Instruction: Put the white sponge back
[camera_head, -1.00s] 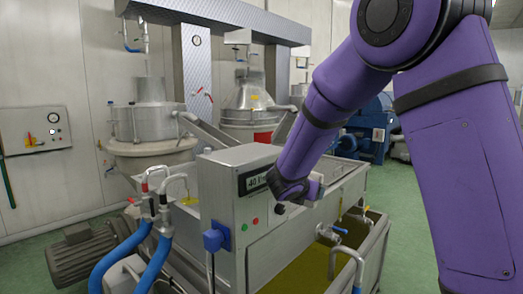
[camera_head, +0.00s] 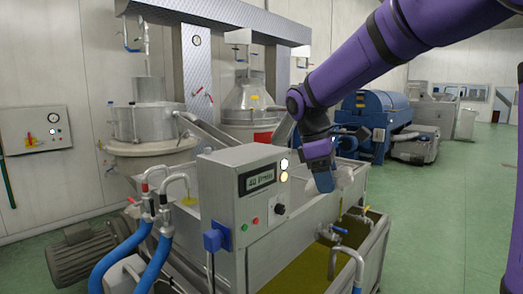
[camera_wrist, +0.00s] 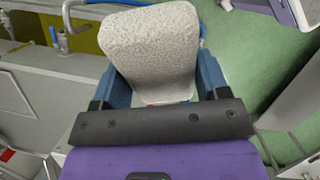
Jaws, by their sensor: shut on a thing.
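The white sponge (camera_wrist: 150,45) is a pale, speckled, rounded block. In the wrist view it sits between the two blue fingers of my gripper (camera_wrist: 160,82), which is shut on it. My fingers hide part of the sponge. I cannot tell from these views whether the sponge touches anything below.
A steel control box (camera_head: 238,200) with a lit display stands left of my gripper. Below is an open tank of yellow-green oil (camera_head: 310,272) with small taps (camera_head: 330,233) on its rim. Blue hoses (camera_head: 128,258) lie at lower left. Green floor (camera_head: 440,215) is clear at right.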

